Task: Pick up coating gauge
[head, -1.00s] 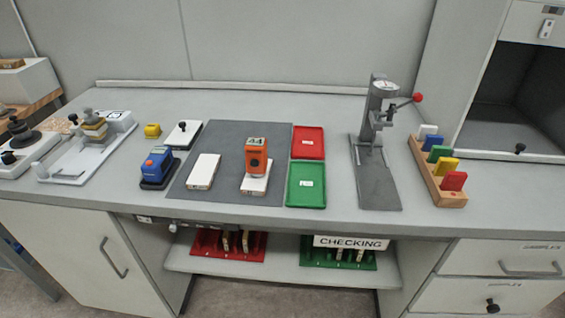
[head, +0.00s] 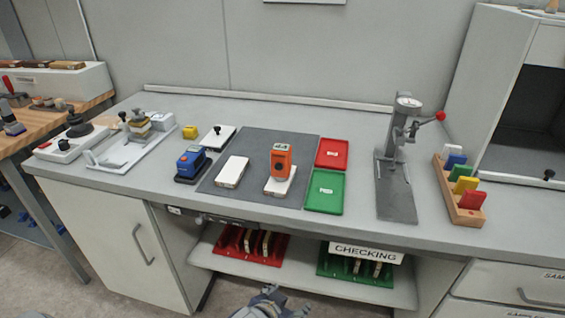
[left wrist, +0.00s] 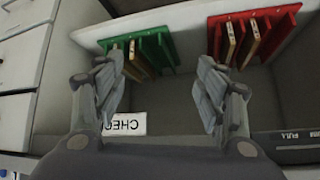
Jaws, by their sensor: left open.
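An orange handheld gauge (head: 281,161) with a small display stands upright on a white block (head: 281,184) on the dark grey mat. A blue device (head: 190,161) sits on a black base left of the mat. Which of the two is the coating gauge I cannot tell from any label. My left gripper (left wrist: 160,82) is open and empty in the left wrist view, facing the shelf under the bench. Its tip shows at the bottom of the head view (head: 268,304), below and in front of the bench, well apart from both devices. My right gripper is not visible.
The grey mat (head: 255,150) also holds another white block (head: 232,171). Red (head: 331,153) and green (head: 325,191) trays lie right of it, then a lever press stand (head: 396,190) and a wooden rack of coloured plates (head: 447,192). The bench's front edge and lower shelf (head: 302,276) lie near my gripper.

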